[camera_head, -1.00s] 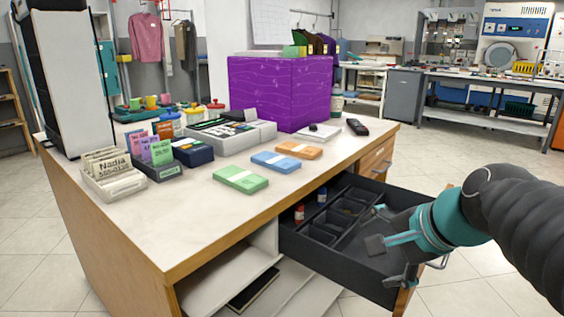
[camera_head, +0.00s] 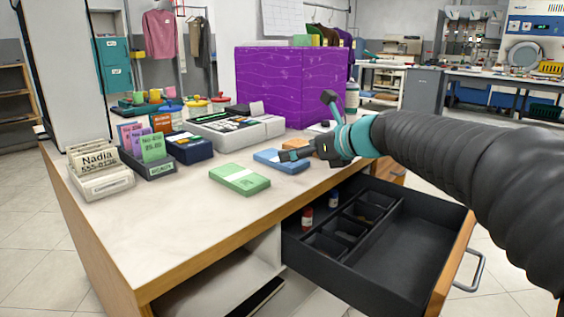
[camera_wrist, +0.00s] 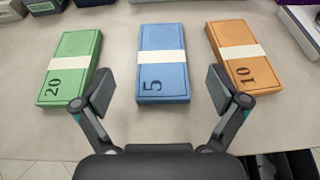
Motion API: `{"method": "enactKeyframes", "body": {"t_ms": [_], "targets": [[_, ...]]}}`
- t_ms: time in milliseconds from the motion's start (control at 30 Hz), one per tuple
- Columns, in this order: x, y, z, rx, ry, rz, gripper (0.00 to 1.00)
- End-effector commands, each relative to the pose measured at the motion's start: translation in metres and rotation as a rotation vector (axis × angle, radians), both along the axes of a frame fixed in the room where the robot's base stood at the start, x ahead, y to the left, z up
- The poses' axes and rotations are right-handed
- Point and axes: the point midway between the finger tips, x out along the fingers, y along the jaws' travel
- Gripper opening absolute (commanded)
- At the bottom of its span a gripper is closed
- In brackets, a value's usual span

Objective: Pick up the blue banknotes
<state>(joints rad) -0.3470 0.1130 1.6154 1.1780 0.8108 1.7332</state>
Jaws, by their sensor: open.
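The blue banknotes (camera_head: 279,162) are a banded stack lying flat on the counter, between the green and orange stacks. In the wrist view the blue stack (camera_wrist: 162,82) shows a white band and a "5", straight ahead of my gripper and centred between its fingers. My gripper (camera_head: 312,126) is over the counter near the blue and orange stacks, and it partly hides the orange one in the head view. In the wrist view my gripper (camera_wrist: 161,92) is open and empty, its fingertips just short of or beside the blue stack's near end; I cannot tell the height.
Green banknotes (camera_head: 240,179) lie left of the blue stack and orange banknotes (camera_wrist: 245,69) right of it. An open black drawer (camera_head: 418,235) juts out below the counter edge.

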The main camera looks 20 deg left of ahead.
Motion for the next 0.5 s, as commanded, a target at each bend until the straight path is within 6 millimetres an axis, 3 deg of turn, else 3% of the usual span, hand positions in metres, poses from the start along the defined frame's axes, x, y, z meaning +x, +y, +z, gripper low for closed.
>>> {"method": "enactKeyframes", "body": {"t_ms": [100, 500], "targets": [[0.006, 0.015, -0.007, 0.000, 0.000, 0.002, 0.97], [0.017, 0.037, -0.018, -0.002, -0.001, 0.002, 0.97]]}}
